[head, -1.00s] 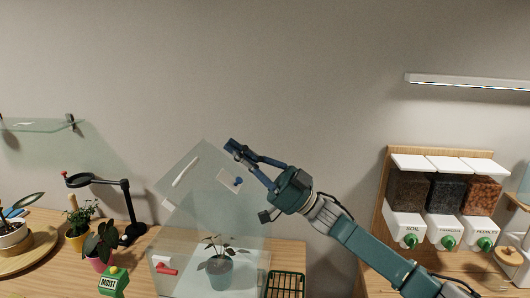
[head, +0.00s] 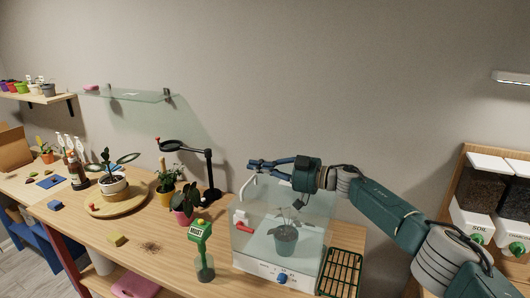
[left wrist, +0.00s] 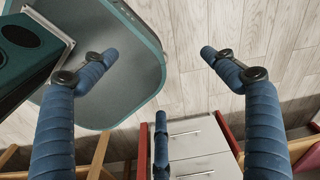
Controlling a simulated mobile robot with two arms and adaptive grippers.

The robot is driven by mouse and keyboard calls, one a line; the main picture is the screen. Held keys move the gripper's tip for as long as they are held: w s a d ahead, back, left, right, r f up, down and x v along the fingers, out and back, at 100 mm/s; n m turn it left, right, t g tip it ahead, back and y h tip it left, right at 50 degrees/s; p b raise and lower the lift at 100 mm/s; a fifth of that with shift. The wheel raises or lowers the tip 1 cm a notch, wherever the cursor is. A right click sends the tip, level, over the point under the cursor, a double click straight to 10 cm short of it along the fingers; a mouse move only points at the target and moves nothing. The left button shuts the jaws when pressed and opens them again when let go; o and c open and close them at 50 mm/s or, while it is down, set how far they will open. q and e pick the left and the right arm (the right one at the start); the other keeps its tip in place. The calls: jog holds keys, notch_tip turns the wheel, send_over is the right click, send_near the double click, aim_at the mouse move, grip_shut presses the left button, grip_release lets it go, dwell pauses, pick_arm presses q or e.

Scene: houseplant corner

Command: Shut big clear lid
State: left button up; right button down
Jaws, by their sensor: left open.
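The big clear lid (head: 262,192) is on the clear plant box in the head view, with a pale handle (head: 246,187) near its left edge. It lies much lower than before; I cannot tell whether it rests fully on the rim. The box has a white front strip with a blue knob (head: 282,278), and a potted plant (head: 285,238) stands inside. My right gripper (head: 252,166) is just above the lid, its fingers pointing left; contact and finger gap are unclear. My left gripper (left wrist: 158,55) is open and empty above the floor in the left wrist view.
A green moisture meter (head: 201,230) and small potted plants stand left of the box, with a black ring stand (head: 209,172) behind. A green wire rack (head: 341,272) lies at its right. Dispensers (head: 490,200) stand far right. The table's front left has free room.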

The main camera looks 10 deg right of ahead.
jog(key=f, duration=0.1)
jog(key=a+f+h, duration=0.1)
jog(key=shift+w+f+g+p, duration=0.3)
jog(key=shift+w+f, duration=0.05)
pick_arm(q)
jog(key=shift+w+d+r, duration=0.25)
jog(key=shift+w+r, duration=0.3)
jog(key=shift+w, duration=0.05)
pick_arm(e)
jog(key=shift+a+f+h, duration=0.1)
jog(key=shift+f+h, duration=0.2)
jog(key=shift+f, duration=0.25)
pick_arm(q)
jog(key=shift+s, duration=0.25)
